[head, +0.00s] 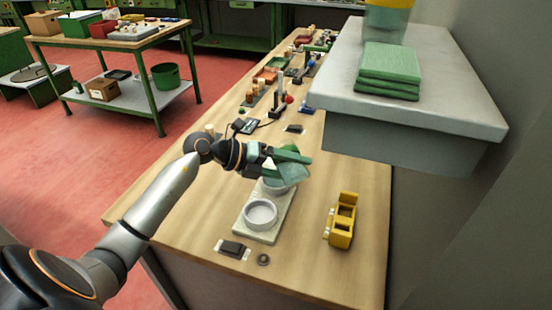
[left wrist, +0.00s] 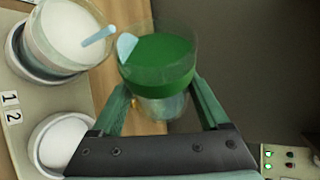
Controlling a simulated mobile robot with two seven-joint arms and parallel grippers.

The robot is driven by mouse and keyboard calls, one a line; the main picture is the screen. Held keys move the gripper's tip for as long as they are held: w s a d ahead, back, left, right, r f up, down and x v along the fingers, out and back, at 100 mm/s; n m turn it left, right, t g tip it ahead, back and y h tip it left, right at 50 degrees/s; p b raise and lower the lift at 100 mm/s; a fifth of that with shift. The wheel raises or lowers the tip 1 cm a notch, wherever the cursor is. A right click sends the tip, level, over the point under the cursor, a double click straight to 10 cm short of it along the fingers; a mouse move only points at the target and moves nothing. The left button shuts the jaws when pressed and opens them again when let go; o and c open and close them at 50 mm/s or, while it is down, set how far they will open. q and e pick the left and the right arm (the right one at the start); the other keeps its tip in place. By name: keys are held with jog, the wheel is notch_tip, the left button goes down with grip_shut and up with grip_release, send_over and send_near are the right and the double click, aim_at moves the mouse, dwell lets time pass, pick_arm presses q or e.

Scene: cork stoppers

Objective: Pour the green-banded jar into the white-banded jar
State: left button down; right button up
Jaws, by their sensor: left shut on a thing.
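My left gripper (head: 292,156) is shut on the green-banded jar (left wrist: 157,68), a clear glass with a wide green band, held between its green fingers in the left wrist view. A pale blue piece shows at its left rim. In the head view the jar (head: 283,173) is a blurry green-tinted shape under the fingers, above the tray; I cannot tell its tilt. The white-banded jar (left wrist: 62,38) stands at the upper left of the left wrist view in a round holder, apart from the held jar. In the head view the gripper mostly hides it. My right gripper is not in view.
A pale tray (head: 243,229) carries an empty round white holder (head: 261,214). A yellow object (head: 341,222) stands to its right. A dark block (head: 232,249) lies in front. A grey shelf (head: 420,107) with green cloths (head: 389,68) overhangs the table's right side.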

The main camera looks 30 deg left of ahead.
pick_arm(q)
jog(key=shift+f+n+h+b, duration=0.1)
jog(key=shift+n+h+b, duration=0.2)
dwell(0.9)
jog(key=shift+w+a+r+n+g+h+p, duration=0.3)
jog(key=shift+a+r+n+h+p, duration=0.25)
jog(key=shift+n+p, duration=0.1)
dwell(1.3)
jog(key=shift+w+a+r+n+h+p, duration=0.2)
jog(key=shift+r+n+h+p, duration=0.4)
jog(key=shift+p, duration=0.25)
dwell(1.5)
